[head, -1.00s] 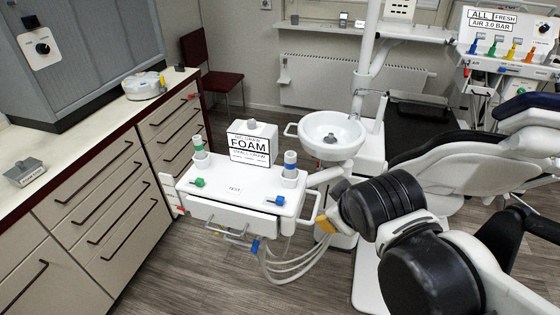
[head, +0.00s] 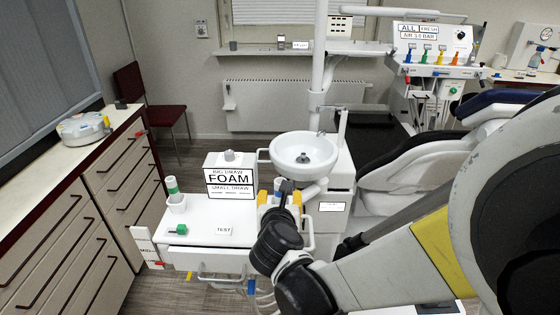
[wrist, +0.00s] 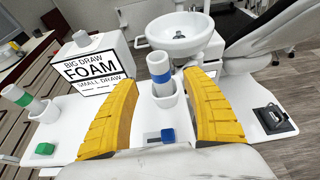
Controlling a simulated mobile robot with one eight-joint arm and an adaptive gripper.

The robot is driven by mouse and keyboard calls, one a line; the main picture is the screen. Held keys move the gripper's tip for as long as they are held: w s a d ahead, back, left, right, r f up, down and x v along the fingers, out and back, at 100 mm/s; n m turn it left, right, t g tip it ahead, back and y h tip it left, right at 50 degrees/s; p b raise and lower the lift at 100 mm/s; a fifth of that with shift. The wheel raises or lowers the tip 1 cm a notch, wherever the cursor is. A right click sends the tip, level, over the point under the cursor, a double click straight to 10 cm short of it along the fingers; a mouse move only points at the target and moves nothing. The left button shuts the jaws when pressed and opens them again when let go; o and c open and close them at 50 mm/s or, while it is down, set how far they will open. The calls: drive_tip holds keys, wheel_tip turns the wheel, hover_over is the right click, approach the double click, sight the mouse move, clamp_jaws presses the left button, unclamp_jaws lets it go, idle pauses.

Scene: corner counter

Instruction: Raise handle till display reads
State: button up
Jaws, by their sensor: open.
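The white tray unit (head: 210,240) carries a box-shaped display (head: 230,176) reading BIG DRAW, FOAM, SMALL DRAW. A green handle (head: 181,229) sits at the tray's front left, below a green-banded bottle (head: 172,186) in a holder. In the wrist view a blue handle (wrist: 167,135) sits on a slotted plate, below a blue-banded bottle (wrist: 158,66) in a white holder. My gripper (head: 280,196) is over the tray's right side. Its yellow fingers (wrist: 162,80) are open, on either side of the blue-banded bottle in that view; contact cannot be told. My gripper hides the blue handle in the head view.
A white basin (head: 303,152) stands behind the tray, with the patient chair (head: 425,170) at right. A second panel (head: 432,42) reads ALL FRESH, AIR 3.0 BAR, above several coloured levers. Drawers (head: 120,185) line the left. Hoses hang below the tray.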

sight(277, 182)
drive_tip(key=b+x, duration=0.1)
drive_tip(key=x, duration=0.5)
drive_tip(key=shift+w+f, duration=0.1)
drive_tip(key=shift+w, duration=0.1)
clamp_jaws()
